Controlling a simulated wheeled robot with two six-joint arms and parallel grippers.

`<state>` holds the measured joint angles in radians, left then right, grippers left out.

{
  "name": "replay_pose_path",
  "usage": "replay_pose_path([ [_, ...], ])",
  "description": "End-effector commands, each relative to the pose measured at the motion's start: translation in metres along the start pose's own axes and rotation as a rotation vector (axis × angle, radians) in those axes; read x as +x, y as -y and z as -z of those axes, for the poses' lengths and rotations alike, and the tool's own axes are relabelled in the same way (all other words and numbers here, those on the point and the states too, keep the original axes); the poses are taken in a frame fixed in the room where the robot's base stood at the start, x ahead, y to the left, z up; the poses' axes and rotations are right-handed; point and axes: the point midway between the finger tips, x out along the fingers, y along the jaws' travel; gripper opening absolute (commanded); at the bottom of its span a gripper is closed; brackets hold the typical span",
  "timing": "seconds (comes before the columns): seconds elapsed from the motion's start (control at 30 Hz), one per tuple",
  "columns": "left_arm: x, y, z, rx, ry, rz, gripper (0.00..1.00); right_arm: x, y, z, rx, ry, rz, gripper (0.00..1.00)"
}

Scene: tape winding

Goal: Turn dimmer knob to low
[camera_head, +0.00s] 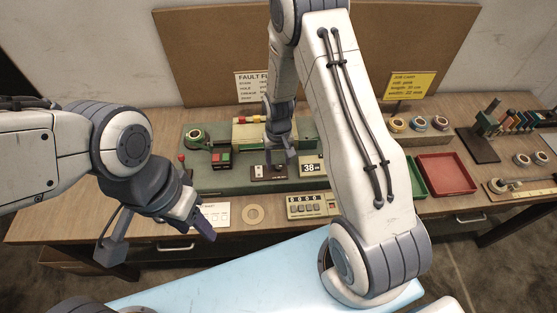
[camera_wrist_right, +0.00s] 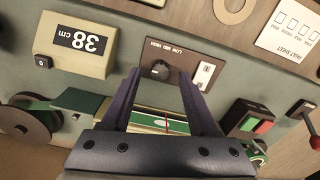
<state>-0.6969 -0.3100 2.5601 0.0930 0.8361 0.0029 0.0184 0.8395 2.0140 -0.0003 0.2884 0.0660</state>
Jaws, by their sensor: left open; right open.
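The dimmer knob (camera_wrist_right: 160,70) is a round black knob on a dark brown panel (camera_wrist_right: 182,57) marked LOW MID HIGH, which appears upside down in the right wrist view. A small pale mark shows on the knob; I cannot tell which label it points to. My right gripper (camera_wrist_right: 158,82) is open, with its two fingers on either side of the knob in this view; contact is not visible. In the head view the right gripper (camera_head: 280,161) is over the brown panel and hides the knob. My left gripper (camera_head: 200,207) is open and empty in front of the bench, at left.
A 38 cm display (camera_head: 312,167) stands right of the panel. Red and green buttons (camera_head: 221,159) and a red-tipped lever (camera_head: 182,158) are to the left. A counter box (camera_head: 305,205) and tape ring (camera_head: 253,214) lie in front. A red tray (camera_head: 445,174) is at right.

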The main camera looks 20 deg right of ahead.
Motion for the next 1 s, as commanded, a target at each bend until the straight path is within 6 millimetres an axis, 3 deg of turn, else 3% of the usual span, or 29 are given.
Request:
replay_pose_path([
  [0.17,-0.0033,-0.0003,0.0002,0.000,0.000,0.000,0.50,0.0117,0.0002,-0.0007,-0.001,0.001,0.000,0.61],
  [0.43,-0.0031,-0.0002,0.0002,0.000,0.000,0.000,0.50,0.0132,0.0002,-0.0002,0.000,-0.001,0.000,0.61],
  [0.47,-0.0031,-0.0002,0.0002,0.000,0.000,0.000,0.50,0.0131,0.0002,-0.0002,0.000,-0.001,0.000,0.53],
  [0.6,-0.0031,-0.0002,0.0002,0.000,0.000,0.000,0.50,0.0130,0.0001,-0.0003,0.000,0.000,0.000,0.00],
  [1.0,-0.0009,-0.0001,0.0001,0.000,0.000,0.000,0.50,0.0133,0.0000,-0.0003,-0.047,0.000,0.000,0.00],
])
